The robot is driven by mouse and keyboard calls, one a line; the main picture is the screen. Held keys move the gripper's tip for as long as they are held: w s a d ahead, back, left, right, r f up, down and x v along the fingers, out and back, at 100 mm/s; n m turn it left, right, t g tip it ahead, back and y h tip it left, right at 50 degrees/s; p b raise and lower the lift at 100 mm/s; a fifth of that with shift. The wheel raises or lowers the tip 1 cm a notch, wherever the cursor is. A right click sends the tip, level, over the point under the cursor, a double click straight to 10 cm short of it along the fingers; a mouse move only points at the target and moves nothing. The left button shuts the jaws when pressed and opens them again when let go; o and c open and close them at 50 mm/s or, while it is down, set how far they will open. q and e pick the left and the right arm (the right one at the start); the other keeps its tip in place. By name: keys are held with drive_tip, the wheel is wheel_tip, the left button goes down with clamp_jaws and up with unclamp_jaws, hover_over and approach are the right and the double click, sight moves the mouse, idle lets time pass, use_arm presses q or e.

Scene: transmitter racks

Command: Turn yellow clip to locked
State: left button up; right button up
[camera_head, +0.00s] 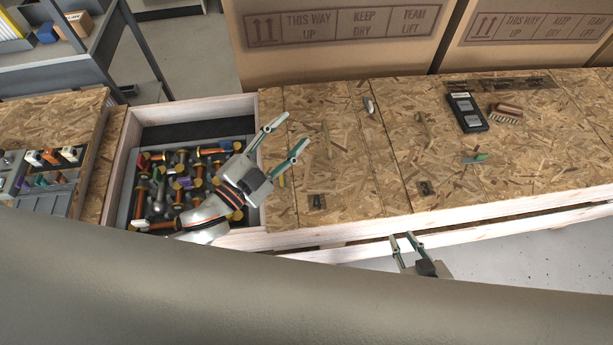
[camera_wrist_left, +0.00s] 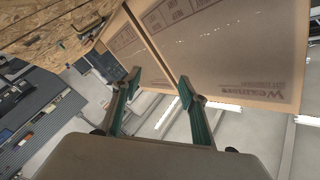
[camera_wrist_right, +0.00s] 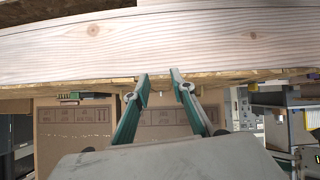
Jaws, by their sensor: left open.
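I cannot clearly make out the yellow clip. A small yellow piece (camera_head: 282,180) shows at the left end of the wooden workbench in the head view, beside my left gripper, but it is too small to identify. My left gripper (camera_head: 294,130) is open and empty above the bench's left end. In the left wrist view its fingers (camera_wrist_left: 159,84) point toward cardboard boxes, with nothing between them. My right gripper (camera_head: 402,236) is at the bench's front edge. In the right wrist view its fingers (camera_wrist_right: 160,78) are apart and empty, near the wooden edge.
An open drawer or tray (camera_head: 248,238) of coloured fasteners lies under my left arm. A black device (camera_head: 466,112), a brush (camera_head: 507,114) and small dark fittings (camera_head: 317,202) (camera_head: 425,188) are on the bench. Large cardboard boxes (camera_head: 340,60) stand behind. Much of the bench's middle is clear.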

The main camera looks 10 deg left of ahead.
use_arm(q)
drive_tip(key=s+d+r+m+g+h+b, duration=0.25)
drive_tip(key=d+r+m+g+h, duration=0.6)
drive_tip(key=m, duration=0.65)
drive_tip(key=s+d+f+m+g+h+b, duration=0.1)
drive_tip(key=s+d+f+m+g, duration=0.1)
drive_tip(key=s+d+m+g, duration=0.5)
drive_tip(key=m+y+b, duration=0.5)
drive_tip(key=m+y, duration=0.9)
drive_tip(key=y, duration=0.1)
approach(281, 177)
drive_tip(key=f, duration=0.2)
drive_tip(key=shift+t+h, duration=0.25)
drive_tip(key=x, duration=0.1)
drive_tip(key=b+x, duration=0.1)
drive_tip(key=x, duration=0.3)
drive_tip(key=shift+s+d+f, duration=0.15)
drive_tip(key=shift+s+f, duration=0.05)
drive_tip(key=shift+f, duration=0.05)
drive_tip(key=shift+w+d+f+b, duration=0.15)
drive_tip(key=shift+d+f+b, duration=0.2)
drive_tip(key=shift+f, duration=0.25)
use_arm(e)
wheel_tip(281, 177, down, 8)
drive_tip(key=d, duration=0.1)
drive_tip(key=shift+w+n, duration=0.25)
drive_tip(key=shift+n, duration=0.05)
drive_tip(key=shift+f, duration=0.1)
